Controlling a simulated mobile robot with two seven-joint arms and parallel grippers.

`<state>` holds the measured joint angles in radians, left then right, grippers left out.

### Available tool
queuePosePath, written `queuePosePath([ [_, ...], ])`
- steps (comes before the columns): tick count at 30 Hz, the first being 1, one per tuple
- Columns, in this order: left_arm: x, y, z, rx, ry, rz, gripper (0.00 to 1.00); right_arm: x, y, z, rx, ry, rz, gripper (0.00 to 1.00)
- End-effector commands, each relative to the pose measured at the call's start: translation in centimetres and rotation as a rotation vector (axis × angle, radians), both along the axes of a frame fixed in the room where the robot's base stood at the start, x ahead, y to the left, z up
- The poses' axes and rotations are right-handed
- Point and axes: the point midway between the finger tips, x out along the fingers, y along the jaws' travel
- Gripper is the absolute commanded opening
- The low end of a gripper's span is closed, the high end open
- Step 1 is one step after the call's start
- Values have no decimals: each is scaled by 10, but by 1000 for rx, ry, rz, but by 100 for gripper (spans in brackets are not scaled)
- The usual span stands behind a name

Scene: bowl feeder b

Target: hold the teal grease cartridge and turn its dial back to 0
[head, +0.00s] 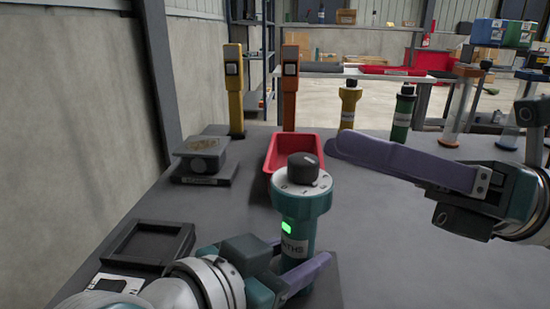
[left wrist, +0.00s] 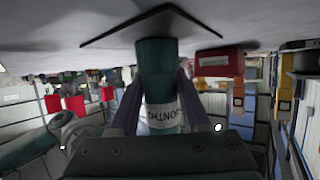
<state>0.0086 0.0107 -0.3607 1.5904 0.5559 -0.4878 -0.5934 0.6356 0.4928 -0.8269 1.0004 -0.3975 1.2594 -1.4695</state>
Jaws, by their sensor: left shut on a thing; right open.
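The teal grease cartridge (head: 293,222) stands upright at the front of the grey table, with a black dial knob (head: 303,169) on its wide ringed top. A small green light shows on its side; the dial marks are too small to read. My left gripper (head: 301,268) is shut around the cartridge's lower body. In the left wrist view, which is upside down, its two purple fingers flank the cartridge (left wrist: 157,70) at its white label. The cartridge's foot is hidden in the head view. My right gripper (head: 338,148) is open and empty, behind and right of the dial, apart from it.
A red tray (head: 318,146) sits just behind the cartridge. A scale-like block (head: 202,160) and black tray (head: 150,243) lie left. Yellow (head: 236,90) and orange (head: 290,88) posts, a yellow cartridge (head: 348,106) and a green one (head: 402,116) stand behind. The table's right front is clear.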

Motion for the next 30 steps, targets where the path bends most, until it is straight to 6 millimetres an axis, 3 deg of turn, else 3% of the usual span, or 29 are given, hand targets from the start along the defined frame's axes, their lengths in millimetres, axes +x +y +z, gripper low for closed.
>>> queuePosePath([
  [3,-3,2,-8,12,16,-2,0,9,-22,-14,-159,-251,-40,67],
  [6,-3,2,-8,12,16,-2,0,12,-34,-21,-238,-383,-49,67],
  [11,-3,2,-8,12,16,-2,0,15,-35,-26,-287,-466,-48,67],
  [24,-3,2,-8,12,16,-2,0,22,49,-25,-283,-468,-47,67],
  [30,-3,2,-8,12,16,-2,0,25,73,-25,-285,-467,-48,67],
])
